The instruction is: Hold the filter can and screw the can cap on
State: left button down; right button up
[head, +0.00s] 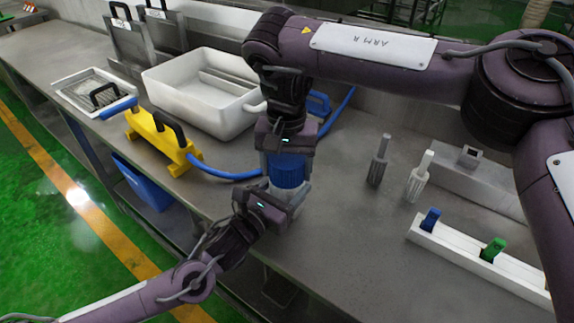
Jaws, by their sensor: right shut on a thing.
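The blue ribbed can cap (288,172) is upright at the near middle of the bench. My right gripper (287,158) comes down from above and is shut on the cap's upper part. The filter can is directly under the cap and mostly hidden by the cap and my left gripper. I cannot tell how far the cap sits on the can. My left gripper (285,195) reaches in low from the left at the can's height. Its fingers are beside the can, but their grip is too hidden to tell.
A white tub (205,112) and a yellow block with black handles (160,138) stand to the left, with a blue hose (232,176) running near the cap. A white rack (470,258) holds blue and green pieces. The bench's front edge is close.

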jog(key=o, duration=0.9)
jog(key=shift+o, duration=0.2)
jog(key=shift+r, duration=2.3)
jog(key=shift+c, duration=0.3)
